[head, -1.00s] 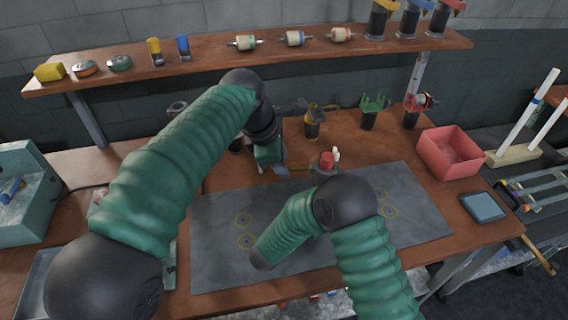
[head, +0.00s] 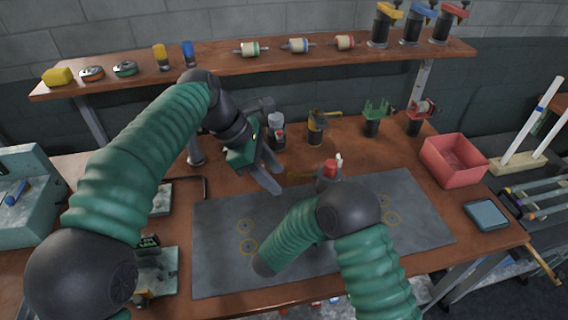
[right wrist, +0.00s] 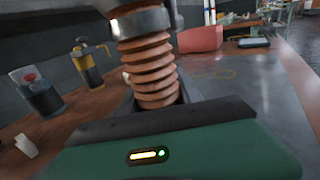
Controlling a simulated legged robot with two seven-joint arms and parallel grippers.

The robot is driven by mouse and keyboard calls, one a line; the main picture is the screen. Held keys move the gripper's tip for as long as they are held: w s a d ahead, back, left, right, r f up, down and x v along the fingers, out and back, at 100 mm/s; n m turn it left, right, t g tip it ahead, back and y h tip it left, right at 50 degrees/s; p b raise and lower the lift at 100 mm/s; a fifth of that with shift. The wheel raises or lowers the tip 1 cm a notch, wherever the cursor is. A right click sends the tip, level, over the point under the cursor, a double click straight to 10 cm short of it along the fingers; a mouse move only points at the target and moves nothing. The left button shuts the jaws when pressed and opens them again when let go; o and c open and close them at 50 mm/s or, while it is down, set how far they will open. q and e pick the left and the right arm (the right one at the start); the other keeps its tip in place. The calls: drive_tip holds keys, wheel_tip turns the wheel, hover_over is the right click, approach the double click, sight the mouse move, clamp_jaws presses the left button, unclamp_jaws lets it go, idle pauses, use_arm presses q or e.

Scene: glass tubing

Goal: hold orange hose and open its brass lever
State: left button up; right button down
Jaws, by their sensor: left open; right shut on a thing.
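The ribbed orange hose (right wrist: 150,72) stands upright between the jaws of my right gripper (right wrist: 158,108) in the right wrist view. A grey metal collar (right wrist: 142,22) sits above its ribs. In the head view my right arm hides the hose. A grey fitting with a red top (head: 330,168) shows just above that arm. A thin brass-coloured lever (head: 300,176) points left from the fitting; its exact setting is hard to tell. My left gripper (head: 279,183) is open and empty, to the left of the lever and apart from it.
A grey mat (head: 220,270) lies under my right arm. Behind stand a yellow-handled jar (head: 316,130), a green-topped jar (head: 373,122) and a red-topped one (head: 416,120). A red bin (head: 455,160) and a blue-grey tray (head: 486,215) are at right. A shelf (head: 220,66) spans the back.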

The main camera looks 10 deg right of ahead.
sight(289, 174)
use_arm(q)
wheel_tip(289, 174, down, 6)
drive_tip(key=a+g+h, duration=0.2)
drive_tip(key=g+h, duration=0.1)
drive_tip(key=h, duration=0.3)
drive_tip(key=w+a+n+t+h, duration=0.2)
drive_tip(key=w+a+t+h, duration=0.15)
drive_tip(key=a+h, duration=0.25)
drive_tip(key=d, duration=1.2)
drive_tip(key=shift+w+d+r, duration=0.1)
drive_tip(key=shift+w+d, duration=0.1)
drive_tip(key=shift+d, duration=0.1)
drive_tip(key=shift+c, duration=0.2)
clamp_jaws()
